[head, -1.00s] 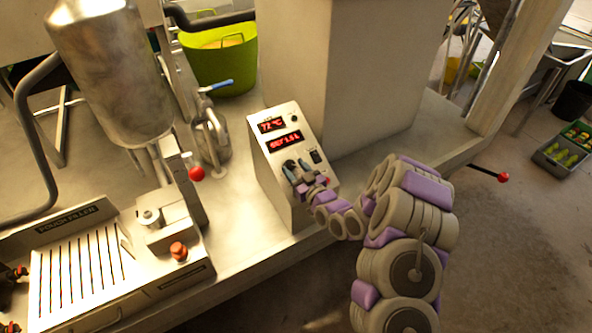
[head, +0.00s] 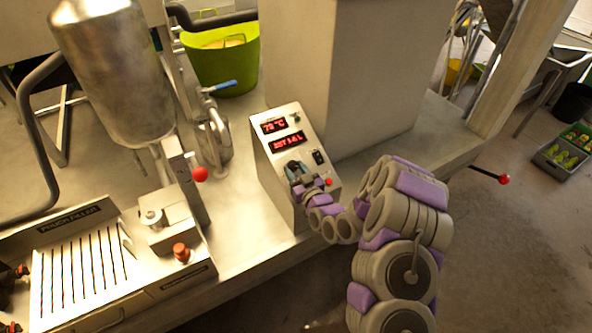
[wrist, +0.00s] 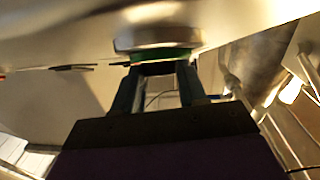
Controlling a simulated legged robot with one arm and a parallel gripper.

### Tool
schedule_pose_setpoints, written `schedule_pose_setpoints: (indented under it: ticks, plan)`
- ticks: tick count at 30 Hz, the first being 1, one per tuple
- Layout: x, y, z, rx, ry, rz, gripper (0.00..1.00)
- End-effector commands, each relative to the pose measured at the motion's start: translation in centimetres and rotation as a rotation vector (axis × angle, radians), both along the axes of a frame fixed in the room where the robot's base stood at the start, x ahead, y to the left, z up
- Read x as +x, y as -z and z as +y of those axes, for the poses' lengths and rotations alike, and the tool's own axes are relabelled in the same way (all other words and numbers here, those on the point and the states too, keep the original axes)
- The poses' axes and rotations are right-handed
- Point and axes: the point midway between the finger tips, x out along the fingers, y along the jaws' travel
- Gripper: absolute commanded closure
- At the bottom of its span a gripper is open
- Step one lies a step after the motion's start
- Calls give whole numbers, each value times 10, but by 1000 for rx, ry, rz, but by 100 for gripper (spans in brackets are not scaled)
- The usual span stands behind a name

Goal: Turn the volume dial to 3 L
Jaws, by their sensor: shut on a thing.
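The control box (head: 264,158) stands on the bench with a sloped face and two red displays. The upper display (head: 273,126) reads about 72 °C. The lower display (head: 288,143) reads SET and a litre value; its digits are too blurred to read surely. My gripper (head: 297,175) is at the lower left of the face, shut on the volume dial. In the wrist view the dial (wrist: 166,34) is a round silver knob with a green band at its base end, between my two fingertips (wrist: 161,66). The fingers hide most of the dial in the head view.
A red button (head: 329,182) and a black switch (head: 318,157) sit right of my gripper on the face. The pouch filler (head: 85,262) and a steel tank (head: 115,75) stand left. A red-knobbed lever (head: 503,179) sticks out right.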

Motion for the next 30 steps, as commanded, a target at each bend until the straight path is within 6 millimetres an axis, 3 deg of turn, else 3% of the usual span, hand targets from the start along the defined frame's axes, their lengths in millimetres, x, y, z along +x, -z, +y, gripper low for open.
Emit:
schedule_pose_setpoints:
  ticks: [30]
  plan:
    - [-4,-2,21,306,688,210,89]
